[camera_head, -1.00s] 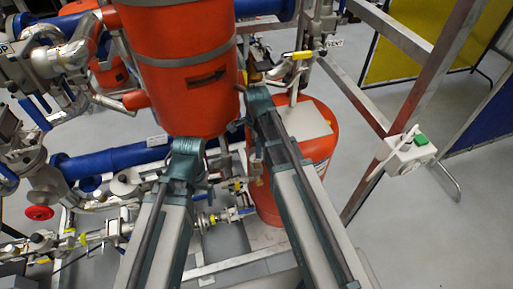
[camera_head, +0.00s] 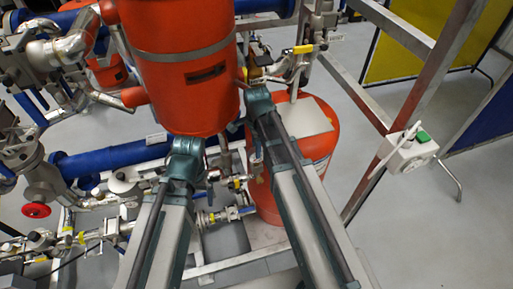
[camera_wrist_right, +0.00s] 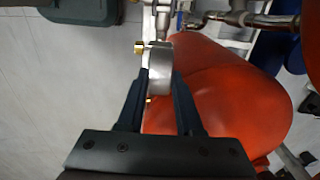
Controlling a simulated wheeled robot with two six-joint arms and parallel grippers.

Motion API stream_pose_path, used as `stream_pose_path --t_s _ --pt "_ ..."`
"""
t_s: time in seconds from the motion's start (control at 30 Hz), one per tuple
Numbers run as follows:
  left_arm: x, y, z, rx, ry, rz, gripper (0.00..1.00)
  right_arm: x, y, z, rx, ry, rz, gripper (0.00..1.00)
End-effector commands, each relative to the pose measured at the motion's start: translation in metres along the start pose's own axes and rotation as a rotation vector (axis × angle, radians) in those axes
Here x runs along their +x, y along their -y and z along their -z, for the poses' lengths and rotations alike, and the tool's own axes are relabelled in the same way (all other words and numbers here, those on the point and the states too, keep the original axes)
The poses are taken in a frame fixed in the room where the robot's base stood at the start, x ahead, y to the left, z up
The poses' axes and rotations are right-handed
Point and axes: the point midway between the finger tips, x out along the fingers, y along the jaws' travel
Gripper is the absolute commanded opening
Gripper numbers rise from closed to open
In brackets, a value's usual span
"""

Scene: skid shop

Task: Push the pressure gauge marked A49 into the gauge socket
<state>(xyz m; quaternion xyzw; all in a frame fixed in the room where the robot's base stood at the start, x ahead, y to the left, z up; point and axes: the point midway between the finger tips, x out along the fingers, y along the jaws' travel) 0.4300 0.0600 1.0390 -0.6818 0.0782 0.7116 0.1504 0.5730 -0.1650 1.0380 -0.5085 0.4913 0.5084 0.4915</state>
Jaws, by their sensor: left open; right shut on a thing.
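The pressure gauge (camera_wrist_right: 161,70) is a silver round body seen nearly edge-on in the right wrist view, between the fingers of my right gripper (camera_wrist_right: 160,92). That gripper is shut on it. A brass fitting (camera_wrist_right: 139,47) shows at its upper left. The marking A49 cannot be read. In the head view my right gripper (camera_head: 259,97) is by the top of the small orange tank, and the gauge cannot be made out there. My left gripper (camera_head: 187,150) is open, low in front of the big orange tank, its fingertips mostly hidden. I cannot pick out the gauge socket for certain.
The big orange tank (camera_head: 185,70) stands close beyond both grippers. The small orange tank (camera_head: 318,140) is right of my right arm. Silver piping (camera_wrist_right: 163,18) lies just beyond the gauge.

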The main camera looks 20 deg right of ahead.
Motion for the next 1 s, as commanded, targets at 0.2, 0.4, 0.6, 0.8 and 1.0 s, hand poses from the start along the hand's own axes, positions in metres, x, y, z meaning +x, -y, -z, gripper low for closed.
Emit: stream_pose_path --t_s 0.2,0.4,0.6,0.8,1.0 --pt "0.0057 -0.0005 0.0003 0.0 0.0 0.0 0.9 0.0057 0.0 0.0 0.0 0.0 0.0 0.04" --pt "0.0051 -0.0005 0.0003 0.0 0.0 0.0 0.9 0.0051 0.0 0.0 0.0 0.0 0.0 0.04" --pt "0.0051 -0.0005 0.0003 0.0 0.0 0.0 0.9 0.0051 0.0 0.0 0.0 0.0 0.0 0.65" --pt "0.0051 -0.0005 0.0003 0.0 0.0 0.0 0.9 0.0052 0.0 0.0 0.0 0.0 0.0 0.7" --pt "0.0052 -0.0005 0.0003 0.0 0.0 0.0 0.9 0.0052 0.0 0.0 0.0 0.0 0.0 0.9"
